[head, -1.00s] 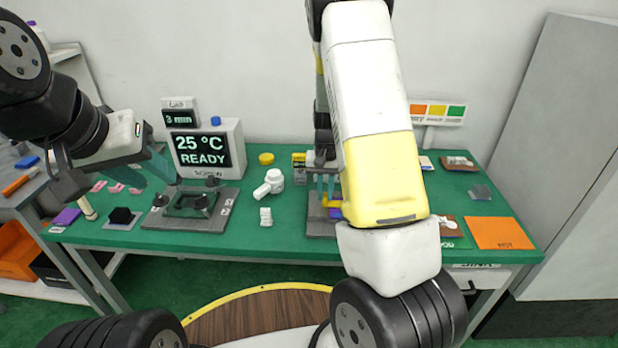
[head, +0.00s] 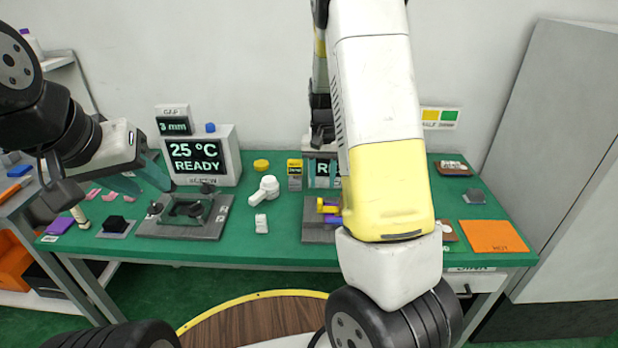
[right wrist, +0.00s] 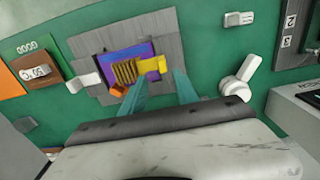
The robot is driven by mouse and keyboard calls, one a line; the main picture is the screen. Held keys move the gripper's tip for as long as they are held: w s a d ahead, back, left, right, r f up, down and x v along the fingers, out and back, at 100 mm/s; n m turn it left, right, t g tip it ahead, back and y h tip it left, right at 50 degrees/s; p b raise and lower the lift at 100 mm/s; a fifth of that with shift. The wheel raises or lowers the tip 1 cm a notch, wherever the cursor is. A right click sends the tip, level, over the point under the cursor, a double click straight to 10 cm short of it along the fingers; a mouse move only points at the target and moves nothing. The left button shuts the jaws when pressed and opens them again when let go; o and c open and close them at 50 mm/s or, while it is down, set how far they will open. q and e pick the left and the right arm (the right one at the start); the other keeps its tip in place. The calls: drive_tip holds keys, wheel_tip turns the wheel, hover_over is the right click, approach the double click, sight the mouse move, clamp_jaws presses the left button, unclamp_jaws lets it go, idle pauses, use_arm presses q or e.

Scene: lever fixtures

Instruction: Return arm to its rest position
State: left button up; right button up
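My right arm spans the middle of the head view and hides part of the bench. In the right wrist view my right gripper (right wrist: 159,82) has its two teal fingers apart with nothing held between them. Ahead of it lies a fixture on a grey plate (right wrist: 165,28), with a purple base (right wrist: 108,60), a yellow piece (right wrist: 152,65), a ribbed brown block and an orange piece. In the head view the yellow piece (head: 328,207) shows beside my right forearm. My left gripper (head: 155,170) hangs above the bench's left part; its finger gap is unclear.
The green bench (head: 275,245) carries a display reading 25 °C READY (head: 197,158), a grey fixture (head: 187,212), a white lever-like part (head: 264,190), a small white block (head: 261,223) and an orange mat (head: 493,236). A tall grey panel (head: 555,150) stands at the right.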

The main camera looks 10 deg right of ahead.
drive_tip(key=shift+r, duration=0.55)
drive_tip(key=shift+s+r, duration=0.1)
drive_tip(key=shift+r, duration=0.1)
drive_tip(key=s+a+r+n+t+y, duration=0.1)
drive_tip(key=s+a+r+t, duration=0.1)
drive_tip(key=s+r, duration=0.4)
drive_tip(key=s+a+r+n+t+y, duration=0.1)
drive_tip(key=s+a+r, duration=0.25)
drive_tip(key=r, duration=0.45)
drive_tip(key=s+a+r+n+t, duration=0.1)
drive_tip(key=s+r, duration=0.2)
drive_tip(key=s, duration=0.3)
drive_tip(key=s+r+t, duration=0.2)
drive_tip(key=s, duration=0.5)
drive_tip(key=shift+a+r+n, duration=0.35)
drive_tip(key=shift+r+n, duration=0.05)
drive_tip(key=shift+s+d, duration=0.1)
drive_tip(key=shift+s, duration=0.05)
